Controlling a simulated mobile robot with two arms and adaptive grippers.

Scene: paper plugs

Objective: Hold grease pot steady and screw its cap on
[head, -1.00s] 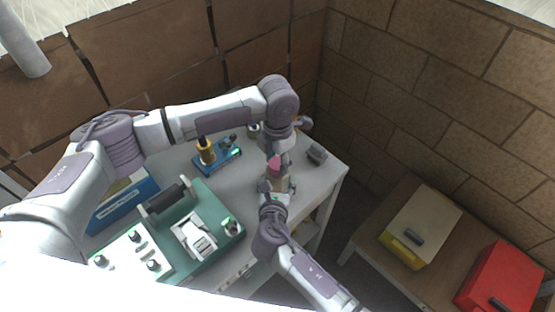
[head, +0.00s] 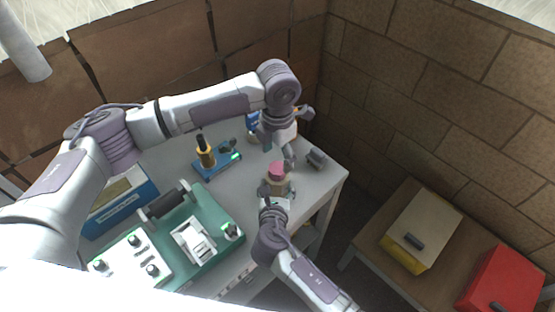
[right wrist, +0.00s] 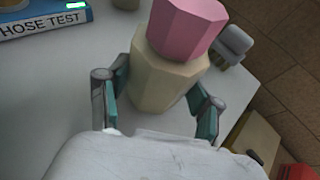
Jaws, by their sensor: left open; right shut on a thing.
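The grease pot (head: 281,184) is a beige faceted jar near the table's right end. It also fills the middle of the right wrist view (right wrist: 165,72). Its pink faceted cap (head: 277,169) sits on top of the pot, and the right wrist view shows the cap (right wrist: 187,25) too. I cannot tell how tightly it is seated. My right gripper (head: 277,190) is shut around the pot, with a finger on each side (right wrist: 158,106). My left gripper (head: 278,152) is open and empty, just above and behind the cap, apart from it.
A small grey block (head: 316,158) lies right of the pot near the table edge. A blue-based stand (head: 218,163), a green machine (head: 195,238) and a blue box (head: 122,205) occupy the left. Yellow (head: 405,258) and red (head: 503,277) boxes are on a side table.

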